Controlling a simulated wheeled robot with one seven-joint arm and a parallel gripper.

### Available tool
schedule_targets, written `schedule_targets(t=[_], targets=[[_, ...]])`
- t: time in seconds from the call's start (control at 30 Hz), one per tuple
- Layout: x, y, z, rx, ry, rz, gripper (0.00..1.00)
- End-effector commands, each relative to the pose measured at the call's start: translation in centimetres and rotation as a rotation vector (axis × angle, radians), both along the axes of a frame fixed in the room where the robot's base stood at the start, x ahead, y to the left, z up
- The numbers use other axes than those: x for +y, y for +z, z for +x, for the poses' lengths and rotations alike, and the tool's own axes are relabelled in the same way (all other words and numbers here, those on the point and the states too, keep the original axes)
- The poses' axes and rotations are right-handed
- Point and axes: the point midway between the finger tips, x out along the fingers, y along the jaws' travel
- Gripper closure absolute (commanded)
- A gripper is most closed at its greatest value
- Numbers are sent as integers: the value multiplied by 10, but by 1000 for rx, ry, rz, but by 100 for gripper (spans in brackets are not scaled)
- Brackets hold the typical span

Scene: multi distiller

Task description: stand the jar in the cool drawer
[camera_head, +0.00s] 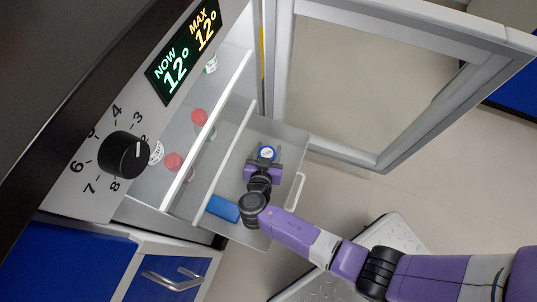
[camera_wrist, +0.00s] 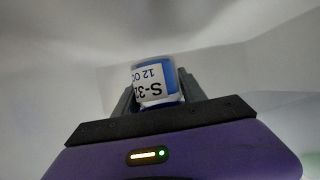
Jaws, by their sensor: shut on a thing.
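The jar (camera_head: 267,153) shows in the head view as a round blue and white top between the fingers. The wrist view shows the jar (camera_wrist: 155,82) as blue with a white label reading "S-32" and "12". My gripper (camera_head: 265,162) is shut on it, inside the outline of the pulled-out clear drawer (camera_head: 292,138). The drawer's front handle (camera_head: 295,191) faces right. The jar looks roughly upright. Its base is hidden, so I cannot tell whether it touches the drawer floor.
A blue block (camera_head: 222,208) lies in the drawer's near end. Red-topped jars (camera_head: 199,117) stand on the shelves behind. The glass door (camera_head: 375,85) stands open. The display (camera_head: 182,52) reads NOW 12°, MAX 12°, above a black dial (camera_head: 123,155).

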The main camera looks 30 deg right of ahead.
Motion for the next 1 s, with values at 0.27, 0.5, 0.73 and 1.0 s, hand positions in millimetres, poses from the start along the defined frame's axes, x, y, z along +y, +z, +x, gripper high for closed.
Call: schedule_targets(t=[0.27,0.5,0.73,1.0], targets=[[0,-32,0,0,-1,-1,95],[0,-32,0,-1,-1,0,95],[0,-33,0,0,-1,0,30],[0,-33,0,0,-1,0,30]])
